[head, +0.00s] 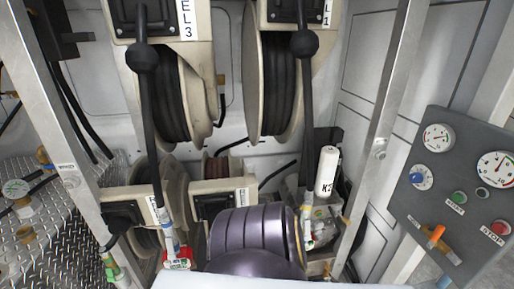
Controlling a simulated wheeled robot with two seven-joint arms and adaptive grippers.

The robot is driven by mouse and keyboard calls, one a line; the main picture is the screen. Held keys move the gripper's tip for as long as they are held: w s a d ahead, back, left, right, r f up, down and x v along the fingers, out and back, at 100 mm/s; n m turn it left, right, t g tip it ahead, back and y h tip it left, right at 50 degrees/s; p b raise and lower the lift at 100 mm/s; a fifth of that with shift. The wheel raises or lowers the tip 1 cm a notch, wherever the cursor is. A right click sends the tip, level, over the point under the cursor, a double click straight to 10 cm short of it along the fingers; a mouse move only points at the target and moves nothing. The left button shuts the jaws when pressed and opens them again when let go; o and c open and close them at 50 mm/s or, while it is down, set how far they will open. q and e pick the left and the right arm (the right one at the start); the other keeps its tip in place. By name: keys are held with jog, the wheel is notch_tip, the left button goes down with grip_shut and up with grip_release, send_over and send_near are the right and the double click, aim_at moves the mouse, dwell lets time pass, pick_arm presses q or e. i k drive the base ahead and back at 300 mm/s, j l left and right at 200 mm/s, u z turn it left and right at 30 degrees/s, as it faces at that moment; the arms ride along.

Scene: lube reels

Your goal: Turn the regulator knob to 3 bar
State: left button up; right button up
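A grey control panel (408,203) stands at the right side of the head view. It carries a blue round knob (421,177) with a pale scale around it, which looks like the regulator knob. The scale marks and the knob's pointer are too small to read. A small round gauge (437,138) sits above the knob, and a larger gauge (497,168) is at the right edge. Their readings cannot be made out. Neither of my grippers is in view, and nothing touches the knob.
Below the knob are a green START button (460,197), a red STOP button (499,227) and an orange lever (437,235). A metal post (384,120) stands left of the panel. Hose reels (268,85) with hanging black hoses fill the middle.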

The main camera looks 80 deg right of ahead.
aim_at(416, 178)
jog(key=z, duration=4.25)
